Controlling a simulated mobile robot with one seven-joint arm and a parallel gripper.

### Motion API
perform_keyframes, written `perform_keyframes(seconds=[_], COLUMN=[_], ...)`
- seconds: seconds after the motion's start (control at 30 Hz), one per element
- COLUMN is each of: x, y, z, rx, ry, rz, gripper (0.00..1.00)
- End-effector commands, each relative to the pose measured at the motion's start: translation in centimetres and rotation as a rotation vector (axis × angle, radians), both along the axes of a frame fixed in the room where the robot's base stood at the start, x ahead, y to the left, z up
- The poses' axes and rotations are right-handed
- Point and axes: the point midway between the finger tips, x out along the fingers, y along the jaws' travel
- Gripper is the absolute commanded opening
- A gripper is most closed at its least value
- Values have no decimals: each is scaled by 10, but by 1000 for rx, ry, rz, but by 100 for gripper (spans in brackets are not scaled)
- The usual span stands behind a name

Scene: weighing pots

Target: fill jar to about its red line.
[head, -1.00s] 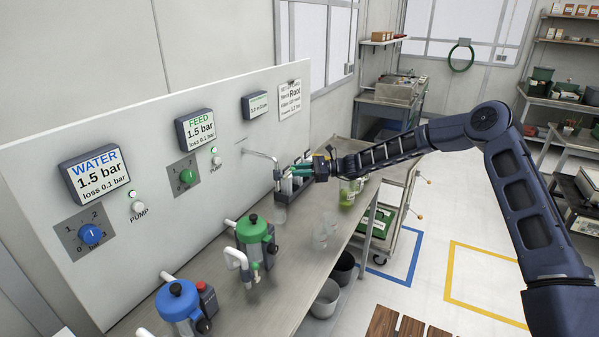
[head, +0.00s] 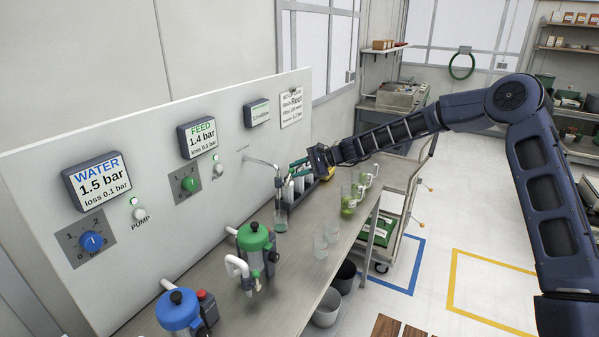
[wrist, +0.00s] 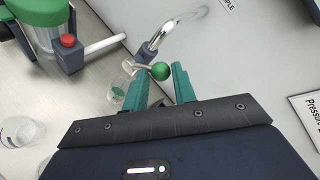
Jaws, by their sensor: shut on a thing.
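The jar (head: 281,224) is a small clear glass under the spout, on the bench; it also shows in the wrist view (wrist: 118,90). It has a greenish tint low down in the head view. I cannot make out its red line or exact level. The chrome spout (head: 264,162) curves out of the panel above it and shows in the wrist view (wrist: 160,37). The feed display (head: 203,137) reads 1.4 bar.
The water display (head: 97,180) reads 1.5 bar. A green-topped pump vessel (head: 255,245) and a blue-topped one (head: 178,308) stand nearer. Clear glasses (head: 320,246) stand on the bench, with greenish-filled jars (head: 348,203) beyond.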

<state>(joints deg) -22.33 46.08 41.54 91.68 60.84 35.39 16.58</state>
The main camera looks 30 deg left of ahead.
Motion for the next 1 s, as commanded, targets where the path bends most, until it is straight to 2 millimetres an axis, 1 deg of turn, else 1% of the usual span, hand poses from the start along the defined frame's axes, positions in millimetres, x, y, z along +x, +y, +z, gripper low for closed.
perform_keyframes(seconds=[0.03, 0.07, 0.33, 0.8, 0.83, 0.9, 1.0], x=[-2, -2, -6, -8, -8, -8, -8], y=[4, 4, 4, 4, 4, 4, 3], z=[8, 8, 11, 11, 11, 11, 10], rx=[9, 9, 8, 9, 9, 9, 6], ry=[-26, -41, -115, -128, -128, -128, -126], rz=[-3, -3, -2, -1, -1, -1, 0], gripper=[4, 5, 4, 4, 29, 42, 44])
